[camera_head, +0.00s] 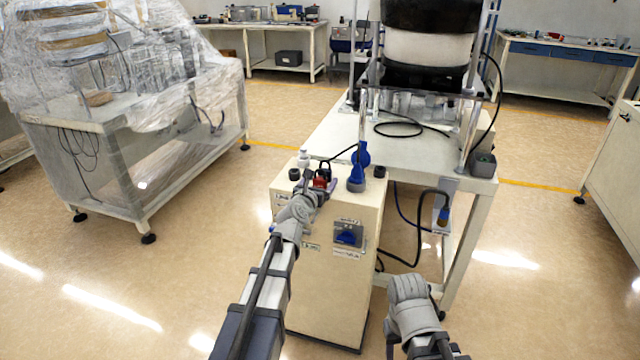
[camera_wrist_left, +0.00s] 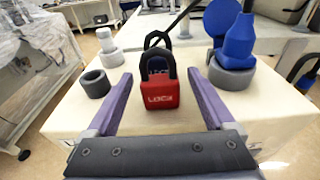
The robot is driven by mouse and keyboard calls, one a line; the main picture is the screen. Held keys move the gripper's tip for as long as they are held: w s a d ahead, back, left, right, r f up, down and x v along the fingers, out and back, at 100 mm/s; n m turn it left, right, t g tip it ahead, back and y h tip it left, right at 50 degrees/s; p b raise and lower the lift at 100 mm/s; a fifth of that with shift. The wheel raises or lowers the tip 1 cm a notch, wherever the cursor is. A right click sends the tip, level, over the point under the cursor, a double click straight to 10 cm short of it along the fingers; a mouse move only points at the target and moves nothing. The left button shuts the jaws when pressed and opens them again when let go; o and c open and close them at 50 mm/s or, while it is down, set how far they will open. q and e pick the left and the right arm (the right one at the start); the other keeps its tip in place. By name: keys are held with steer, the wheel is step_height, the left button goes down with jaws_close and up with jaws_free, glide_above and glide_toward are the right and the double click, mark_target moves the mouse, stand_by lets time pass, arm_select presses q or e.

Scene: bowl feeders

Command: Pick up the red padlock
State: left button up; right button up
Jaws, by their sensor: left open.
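The red padlock (camera_wrist_left: 160,95) with a black shackle stands upright on the cream cabinet top (camera_wrist_left: 130,117) in the left wrist view. In the head view the padlock (camera_head: 321,179) is partly hidden by my left gripper (camera_head: 318,190). In the left wrist view, the two purple fingers of my left gripper (camera_wrist_left: 160,97) are open, one on each side of the padlock, with a visible gap to it on both sides. My right arm shows at the bottom of the head view, but its fingertips are not visible.
A blue plug (camera_wrist_left: 237,45) on a grey base stands right of the padlock. A dark ring (camera_wrist_left: 96,84) and a white-grey knob (camera_wrist_left: 108,45) stand on its left. A black cable runs behind it. A table with a bowl feeder (camera_head: 428,50) stands behind the cabinet.

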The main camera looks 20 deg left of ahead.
arm_select(q)
jaws_close()
stand_by(0.6)
